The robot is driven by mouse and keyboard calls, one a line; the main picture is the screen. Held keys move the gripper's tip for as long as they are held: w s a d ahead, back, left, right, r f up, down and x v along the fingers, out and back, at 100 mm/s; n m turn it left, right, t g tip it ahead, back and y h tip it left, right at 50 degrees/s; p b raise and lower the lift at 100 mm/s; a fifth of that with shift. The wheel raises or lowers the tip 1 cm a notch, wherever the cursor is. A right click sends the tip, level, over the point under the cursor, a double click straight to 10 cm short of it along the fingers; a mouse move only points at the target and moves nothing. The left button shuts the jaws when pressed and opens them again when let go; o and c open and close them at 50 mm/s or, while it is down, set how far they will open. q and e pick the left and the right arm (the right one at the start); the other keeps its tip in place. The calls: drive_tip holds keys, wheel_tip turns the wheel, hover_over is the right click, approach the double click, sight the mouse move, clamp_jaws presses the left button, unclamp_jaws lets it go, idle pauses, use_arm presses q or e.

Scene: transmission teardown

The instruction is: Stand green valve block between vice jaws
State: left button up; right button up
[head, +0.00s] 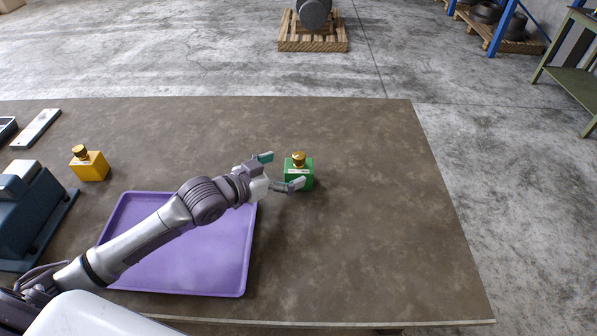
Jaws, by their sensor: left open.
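The green valve block (306,173) stands upright on the brown table, with a brass knob on top and a pale label on its side. My left gripper (283,170) is open beside its left side. One fingertip is at the near left of the block, overlapping it in the picture, and the other is at its far left. I cannot tell whether either touches it. A dark blue vice (24,222) with grey upper parts is at the left edge, partly cut off. Its jaw gap is not clear. My right gripper is not in view.
A purple tray (222,268) lies empty under my left arm. A yellow block (94,168) with a brass knob stands near the vice. A flat pale-topped piece (36,128) lies at the far left. The table (390,230) is clear to the right.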

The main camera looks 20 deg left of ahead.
sight(294, 163)
use_arm(q)
drive_tip(key=shift+w+d, duration=0.2)
drive_tip(key=shift+w, duration=0.15)
drive_tip(key=p+x, duration=0.1)
drive_tip(key=x, duration=0.2)
drive_tip(key=shift+w+p, duration=0.3)
drive_tip(key=shift+p, duration=0.1)
drive_tip(key=shift+w+d+f, duration=0.25)
drive_tip(key=shift+w+f, duration=0.05)
drive_tip(key=shift+w, duration=0.05)
drive_tip(key=shift+s, duration=0.1)
drive_tip(key=shift+c, duration=1.2)
drive_tip(key=c, duration=1.1)
drive_tip(key=shift+r, duration=0.15)
drive_tip(key=shift+c, duration=0.9)
